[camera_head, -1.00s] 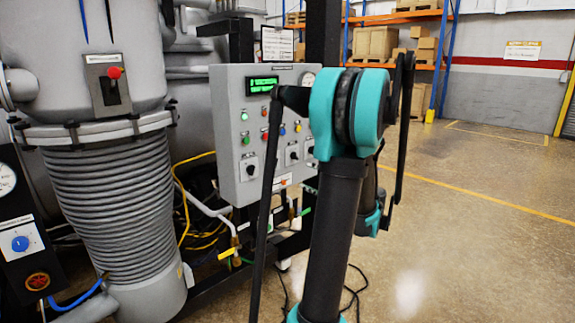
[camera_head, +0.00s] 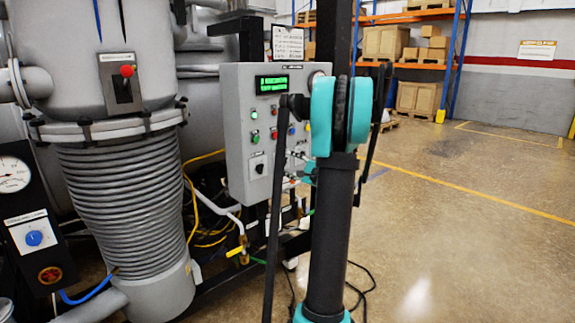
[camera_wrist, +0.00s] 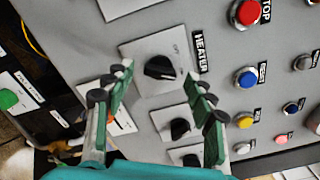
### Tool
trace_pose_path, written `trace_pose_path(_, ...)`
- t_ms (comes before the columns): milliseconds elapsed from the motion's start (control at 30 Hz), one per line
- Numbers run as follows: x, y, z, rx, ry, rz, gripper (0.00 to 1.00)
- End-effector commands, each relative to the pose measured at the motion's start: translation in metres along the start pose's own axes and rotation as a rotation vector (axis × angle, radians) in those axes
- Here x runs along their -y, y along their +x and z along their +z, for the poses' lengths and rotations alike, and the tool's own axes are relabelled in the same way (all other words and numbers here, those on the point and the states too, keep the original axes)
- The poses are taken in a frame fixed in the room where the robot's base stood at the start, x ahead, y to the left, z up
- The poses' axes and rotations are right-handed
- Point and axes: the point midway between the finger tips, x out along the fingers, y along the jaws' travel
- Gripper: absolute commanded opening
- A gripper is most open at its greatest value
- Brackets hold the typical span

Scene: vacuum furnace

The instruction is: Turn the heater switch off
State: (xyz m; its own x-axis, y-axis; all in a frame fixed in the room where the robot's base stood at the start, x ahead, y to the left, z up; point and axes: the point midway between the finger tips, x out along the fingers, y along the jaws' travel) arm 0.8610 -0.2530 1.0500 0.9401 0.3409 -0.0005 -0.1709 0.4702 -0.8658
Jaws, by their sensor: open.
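The heater switch (camera_wrist: 160,67) is a black rotary knob on a light square plate beside a black HEATER label (camera_wrist: 201,50) in the wrist view. My gripper (camera_wrist: 159,80) is open, its two green-padded fingers apart and empty. In the picture, the fingertips lie on either side of the knob and a little below it; I cannot tell the distance to the panel. In the head view, the grey control panel (camera_head: 237,140) stands behind my arm, which hides its right part. The gripper is mostly hidden there.
Two more black knobs (camera_wrist: 180,129) (camera_wrist: 191,160) sit near the fingers. A red STOP button (camera_wrist: 247,12), a blue button (camera_wrist: 246,77) and other small buttons are to the right. A ribbed grey vessel (camera_head: 125,200) stands left of the panel. Open floor (camera_head: 450,230) lies to the right.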

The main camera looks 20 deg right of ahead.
Motion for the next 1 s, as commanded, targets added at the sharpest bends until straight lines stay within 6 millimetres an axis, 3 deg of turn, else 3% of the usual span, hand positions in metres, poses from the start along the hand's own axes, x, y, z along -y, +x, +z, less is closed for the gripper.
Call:
trace_pose_path(200,-0.0003,0.0126,0.0003,0.0,0.0,0.0,0.55)
trace_pose_path(467,-0.0002,0.0132,0.0002,0.0,0.0,0.0,0.55)
trace_pose_path(867,-0.0003,0.0129,0.0003,0.0,0.0,0.0,0.06)
trace_pose_path(1000,-0.0004,0.0129,0.0003,0.0,-0.004,0.001,0.05)
